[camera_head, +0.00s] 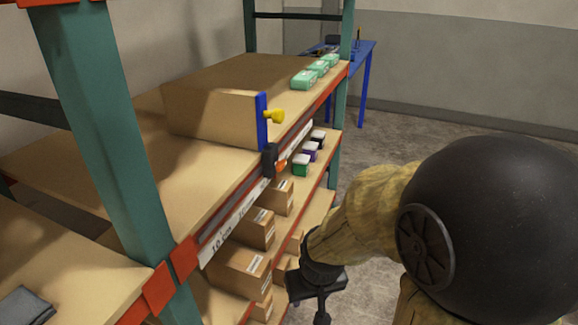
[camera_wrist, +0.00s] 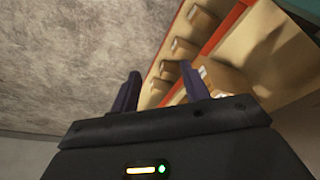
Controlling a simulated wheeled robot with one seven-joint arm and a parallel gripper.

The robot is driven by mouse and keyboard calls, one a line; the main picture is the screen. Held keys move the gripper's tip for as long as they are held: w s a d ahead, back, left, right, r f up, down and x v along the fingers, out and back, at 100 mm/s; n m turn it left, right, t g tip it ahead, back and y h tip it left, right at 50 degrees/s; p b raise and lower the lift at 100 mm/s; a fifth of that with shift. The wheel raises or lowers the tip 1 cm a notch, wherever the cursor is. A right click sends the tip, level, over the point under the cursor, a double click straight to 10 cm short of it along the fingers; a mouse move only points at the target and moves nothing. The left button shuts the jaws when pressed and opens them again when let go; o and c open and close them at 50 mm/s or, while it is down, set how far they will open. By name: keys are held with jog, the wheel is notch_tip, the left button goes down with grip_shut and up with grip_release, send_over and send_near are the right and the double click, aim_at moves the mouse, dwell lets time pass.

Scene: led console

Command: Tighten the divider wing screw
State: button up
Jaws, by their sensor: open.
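The divider is a tan panel (camera_head: 210,112) standing upright on the upper shelf, with a blue upright strip (camera_head: 262,122) at its front end. A yellow wing-shaped screw (camera_head: 274,116) sticks out from this strip toward the aisle. Below it, at the shelf's front edge, is a black block (camera_head: 269,160) with a small orange part (camera_head: 281,167). My gripper (camera_head: 319,305) hangs in the aisle, lower than the screw and to its right, apart from the shelf. In the wrist view my gripper (camera_wrist: 160,88) has its two fingers apart with nothing between them. The screw does not show there.
Cardboard boxes (camera_head: 240,270) fill the lower shelves beside my gripper. Green packs (camera_head: 316,72) lie on the upper shelf's far end. A teal post (camera_head: 110,140) stands at the near left. A blue table (camera_head: 366,55) is behind. The aisle floor (camera_head: 390,140) is clear.

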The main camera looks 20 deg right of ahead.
jog(key=shift+o, duration=0.9)
jog(key=shift+d, duration=0.1)
jog(key=w+d+r+n+t+y+p, duration=0.4)
jog(key=d+r+y+p, duration=0.3)
jog(key=p, duration=0.6)
jog(key=w+d+r+n+t+y+p, duration=0.4)
jog(key=w+d+r+n+y+p, duration=0.1)
jog(key=r+p, duration=0.7)
jog(key=d+n+y+p, duration=0.1)
jog(key=d+y+p, duration=0.1)
jog(key=d, duration=0.1)
jog(key=shift+w+r+n+y, duration=0.3)
jog(key=shift+w+n, duration=0.1)
jog(key=shift+w, duration=0.1)
